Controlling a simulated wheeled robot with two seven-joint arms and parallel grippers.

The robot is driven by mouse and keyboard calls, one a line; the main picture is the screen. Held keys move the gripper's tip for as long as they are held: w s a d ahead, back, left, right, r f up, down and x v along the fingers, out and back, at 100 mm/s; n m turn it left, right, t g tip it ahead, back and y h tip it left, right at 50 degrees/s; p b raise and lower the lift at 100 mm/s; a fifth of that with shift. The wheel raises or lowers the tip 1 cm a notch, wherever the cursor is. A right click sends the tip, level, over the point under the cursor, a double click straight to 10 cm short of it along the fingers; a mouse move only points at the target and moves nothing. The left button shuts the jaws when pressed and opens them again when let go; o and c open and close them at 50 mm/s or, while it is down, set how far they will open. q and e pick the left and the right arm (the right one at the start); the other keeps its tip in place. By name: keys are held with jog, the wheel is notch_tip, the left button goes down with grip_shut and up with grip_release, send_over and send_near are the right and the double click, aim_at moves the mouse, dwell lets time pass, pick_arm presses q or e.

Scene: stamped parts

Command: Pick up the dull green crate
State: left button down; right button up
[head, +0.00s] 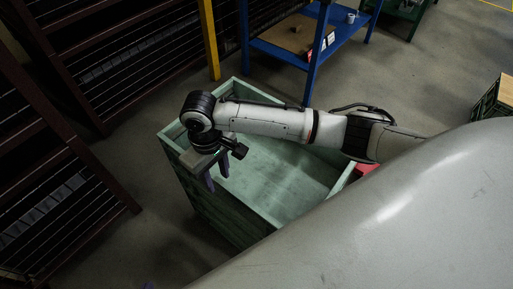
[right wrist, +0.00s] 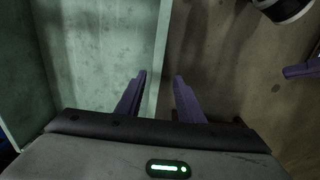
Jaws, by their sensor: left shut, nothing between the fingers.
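The dull green crate (head: 285,182) is a large, deep, open-topped box on the floor, and its inside looks empty. My right arm reaches across it from the right and hides part of its rim. My right gripper (head: 217,174) points down at the crate's left wall. In the right wrist view the right gripper's fingers (right wrist: 160,84) are apart, one on each side of the wall's rim (right wrist: 158,65), with nothing clamped. My left gripper (right wrist: 300,71) shows only in part at that view's right edge, outside the crate, its fingers shut and empty.
Dark racks (head: 55,165) stand close on the left. A blue table (head: 318,48) with a cardboard piece stands behind the crate. A red object (head: 367,169) shows beside the crate's right side. Another crate (head: 494,98) stands far right. Open floor lies between.

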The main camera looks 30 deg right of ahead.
aim_at(221, 188)
notch_tip(221, 188, down, 3)
jog(key=shift+r, duration=0.15)
jog(key=f, duration=0.1)
jog(key=f+b, duration=0.1)
jog(key=f, duration=0.1)
jog(key=shift+w+d+f+b, duration=0.2)
jog(key=shift+d+f+b, duration=0.1)
jog(key=shift+f, duration=0.6)
pick_arm(q)
jog(key=shift+s+f, duration=0.4)
jog(key=shift+f, duration=0.4)
pick_arm(e)
jog(key=c, duration=0.9)
pick_arm(q)
jog(key=shift+f, duration=0.1)
pick_arm(e)
grip_shut()
pick_arm(q)
jog(key=shift+f, duration=0.1)
jog(key=shift+w, duration=0.1)
pick_arm(e)
jog(key=shift+w+r, duration=0.15)
jog(key=shift+w, duration=0.1)
